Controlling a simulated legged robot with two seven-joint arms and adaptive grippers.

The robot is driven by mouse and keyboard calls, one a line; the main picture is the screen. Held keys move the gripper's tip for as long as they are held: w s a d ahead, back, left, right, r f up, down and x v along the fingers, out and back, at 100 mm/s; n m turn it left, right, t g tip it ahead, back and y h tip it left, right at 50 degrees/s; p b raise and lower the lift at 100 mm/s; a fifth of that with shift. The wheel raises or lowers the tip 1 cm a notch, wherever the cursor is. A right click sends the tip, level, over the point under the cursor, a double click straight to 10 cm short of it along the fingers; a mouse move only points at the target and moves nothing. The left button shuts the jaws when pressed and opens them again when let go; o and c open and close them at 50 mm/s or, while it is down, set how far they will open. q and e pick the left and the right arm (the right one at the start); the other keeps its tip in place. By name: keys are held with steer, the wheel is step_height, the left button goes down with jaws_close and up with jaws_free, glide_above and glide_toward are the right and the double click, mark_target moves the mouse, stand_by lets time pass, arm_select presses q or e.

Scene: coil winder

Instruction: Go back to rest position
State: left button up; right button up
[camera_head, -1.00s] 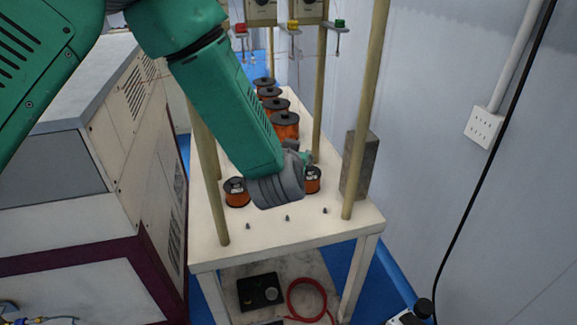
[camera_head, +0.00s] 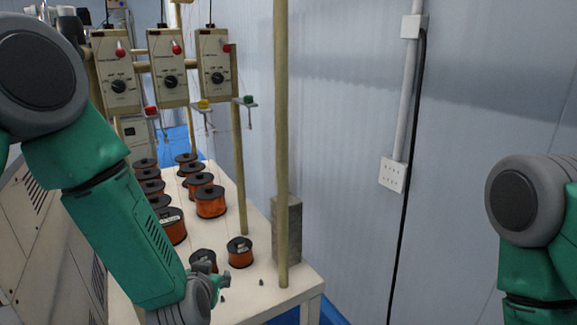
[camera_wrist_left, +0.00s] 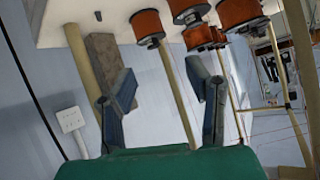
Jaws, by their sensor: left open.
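My left gripper (camera_head: 218,284) shows only in part in the head view, at the end of my green left arm over the front of the white table. In the left wrist view the two fingers of my left gripper (camera_wrist_left: 162,88) stand wide apart with nothing between them. Orange wire spools with black flanges stand on the table; the front right spool (camera_head: 240,252) is close to the gripper, and another spool (camera_head: 203,260) is partly hidden by it. My right arm enters at the right edge of the head view, but its gripper is out of the picture.
The white table (camera_head: 262,298) carries several spools (camera_head: 210,202), wooden posts (camera_head: 281,150) and a grey block (camera_head: 287,230). Winder control boxes (camera_head: 216,68) with knobs hang behind. A wall socket (camera_head: 392,175) and black cable are at the right. Beige machine housing (camera_head: 45,235) stands left.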

arm_select(q)
steer(key=s+a+f+g+h+b, duration=0.1)
steer(key=s+a+f+g, duration=0.1)
steer(key=s+f, duration=0.55)
steer(key=s+a+f+g+b, duration=0.2)
steer(key=s+f+g, duration=0.1)
steer(key=s+f, duration=0.45)
steer(key=s+a+f+g, duration=0.1)
steer(key=s+f+g, duration=0.1)
steer(key=s, duration=0.4)
steer(key=s+a+f+g+b, duration=0.1)
steer(key=s+a+f+g, duration=0.1)
steer(key=s+f, duration=0.2)
steer(key=s+a+f+g+b, duration=0.1)
steer(key=s+f+g, duration=0.1)
steer(key=s, duration=0.8)
steer(key=shift+a+f, duration=0.2)
steer(key=shift+f, duration=0.35)
